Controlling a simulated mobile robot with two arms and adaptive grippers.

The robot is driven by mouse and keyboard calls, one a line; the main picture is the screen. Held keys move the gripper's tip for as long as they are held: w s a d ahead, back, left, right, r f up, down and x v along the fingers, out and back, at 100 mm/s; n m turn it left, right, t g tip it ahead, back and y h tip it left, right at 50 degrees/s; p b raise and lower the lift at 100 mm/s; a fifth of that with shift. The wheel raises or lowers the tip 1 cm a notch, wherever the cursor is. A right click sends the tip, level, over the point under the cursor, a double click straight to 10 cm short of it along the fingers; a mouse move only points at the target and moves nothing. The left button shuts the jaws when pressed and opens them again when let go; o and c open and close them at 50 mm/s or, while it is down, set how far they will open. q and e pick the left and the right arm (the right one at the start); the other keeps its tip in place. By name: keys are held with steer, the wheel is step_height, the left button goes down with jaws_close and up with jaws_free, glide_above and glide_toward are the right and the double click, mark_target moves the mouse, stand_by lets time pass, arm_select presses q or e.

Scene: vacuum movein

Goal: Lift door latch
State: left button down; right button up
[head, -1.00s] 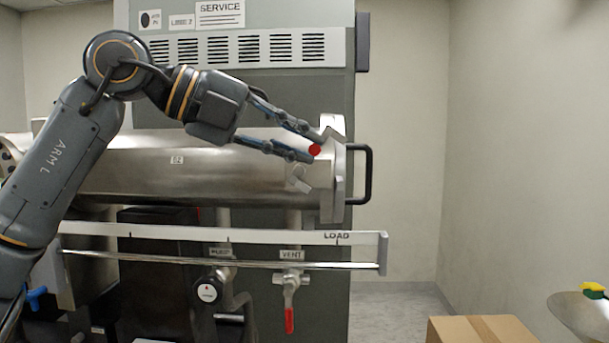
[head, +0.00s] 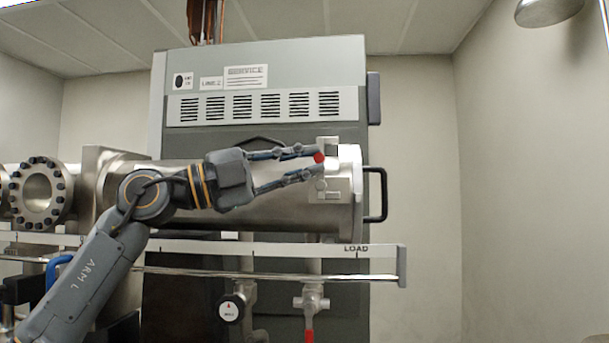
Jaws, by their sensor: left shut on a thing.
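The door latch shows at the right end of the steel chamber (head: 275,208), with a red knob (head: 319,157) and a pale metal bracket (head: 331,187) beside the door flange. My left gripper (head: 318,164) reaches in from the left, with its two long fingers closed on the red knob, one above and one below. The fingertips partly cover the knob and the latch arm behind it. The door (head: 350,205) sits against the chamber end, with a black handle (head: 383,194) on its right. My right gripper is not in view.
A white rail marked LOAD (head: 300,249) runs across below the chamber. Valves (head: 312,302) hang under it. A grey service cabinet (head: 270,60) stands behind. The space right of the door handle is clear up to the wall.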

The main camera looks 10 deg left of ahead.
arm_select(q)
steer(key=shift+f, duration=0.15)
stand_by(0.3)
steer(key=c, duration=1.7)
jaws_free()
steer(key=o, duration=0.4)
steer(key=shift+a, duration=0.3)
steer(key=v, duration=1.2)
steer(key=shift+f, duration=0.1)
